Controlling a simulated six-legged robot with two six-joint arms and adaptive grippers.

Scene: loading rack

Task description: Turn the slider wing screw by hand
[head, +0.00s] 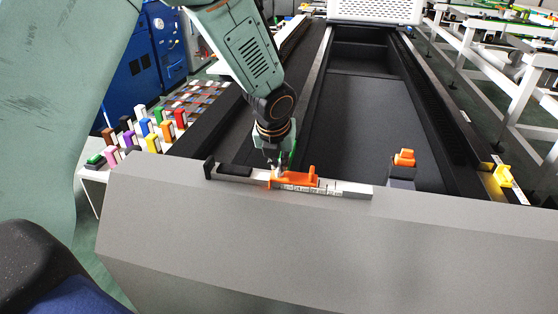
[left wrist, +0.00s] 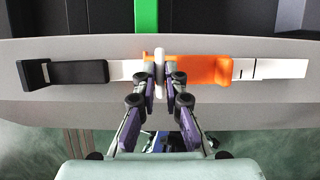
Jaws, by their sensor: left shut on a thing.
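The orange slider (head: 297,179) sits on a white scale rail (head: 345,188) at the front edge of the rack; it also shows in the left wrist view (left wrist: 205,69). The light grey wing screw (left wrist: 160,62) stands at the slider's left end, with its wing running up and down in the left wrist view. My left gripper (head: 276,164) reaches down to it from above. In the left wrist view its two fingers (left wrist: 160,75) are shut on the wing, one on each side, hiding part of it. My right gripper is not in view.
A black end stop (left wrist: 80,72) sits on the rail left of the slider. A separate orange block (head: 404,158) stands on a dark mount to the right, and a yellow part (head: 502,175) farther right. Colored blocks (head: 152,143) stand at the left. The grey front panel (head: 300,240) is clear.

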